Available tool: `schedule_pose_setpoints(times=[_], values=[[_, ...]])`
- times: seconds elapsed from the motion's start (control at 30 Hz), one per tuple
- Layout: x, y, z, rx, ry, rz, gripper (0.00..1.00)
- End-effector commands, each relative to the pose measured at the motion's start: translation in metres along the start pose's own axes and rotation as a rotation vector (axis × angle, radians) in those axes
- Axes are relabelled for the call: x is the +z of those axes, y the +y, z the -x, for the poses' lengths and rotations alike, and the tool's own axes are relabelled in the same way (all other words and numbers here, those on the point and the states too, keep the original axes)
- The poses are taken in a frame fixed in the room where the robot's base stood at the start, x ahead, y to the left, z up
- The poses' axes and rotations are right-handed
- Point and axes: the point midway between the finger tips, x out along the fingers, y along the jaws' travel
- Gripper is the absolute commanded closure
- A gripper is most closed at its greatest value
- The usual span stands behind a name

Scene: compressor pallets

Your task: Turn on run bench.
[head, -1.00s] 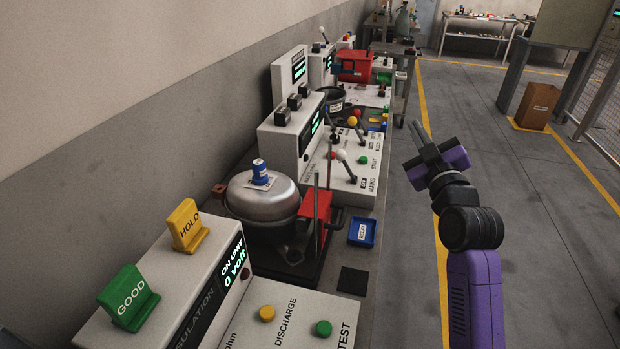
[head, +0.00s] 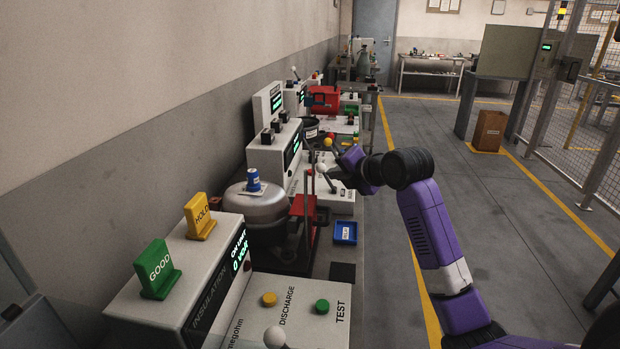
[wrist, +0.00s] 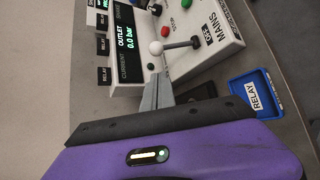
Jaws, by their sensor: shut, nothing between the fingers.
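In the head view the white ball (head: 322,168) shows just left of my gripper (head: 338,152). My gripper is shut and empty; in the wrist view its fingertips (wrist: 157,80) point at the panel, close below the white ball. I see no contact with the lever.
A blue RELAY tray (head: 345,232) lies on the bench near the gripper. A silver compressor (head: 256,205) with a blue can (head: 253,180) on top stands left. The insulation unit (head: 190,280) with GOOD and HOLD tags is in front.

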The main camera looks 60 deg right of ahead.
Motion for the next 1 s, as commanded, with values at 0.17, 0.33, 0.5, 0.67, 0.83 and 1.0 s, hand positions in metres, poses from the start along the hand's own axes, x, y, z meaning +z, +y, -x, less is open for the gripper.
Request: schedule_pose_setpoints(times=[0.17,0.33,0.5,0.67,0.83,1.0], values=[[0.000,0.000,0.000,0.001,0.000,0.024,1.00],[0.000,0.000,0.000,0.002,-0.001,0.023,1.00],[0.000,0.001,-0.005,0.002,0.000,0.022,1.00],[-0.001,0.001,-0.026,0.000,0.002,0.022,1.00],[-0.001,0.001,-0.057,0.000,0.001,0.023,1.00],[-0.001,0.001,-0.083,0.001,0.000,0.022,1.00]])
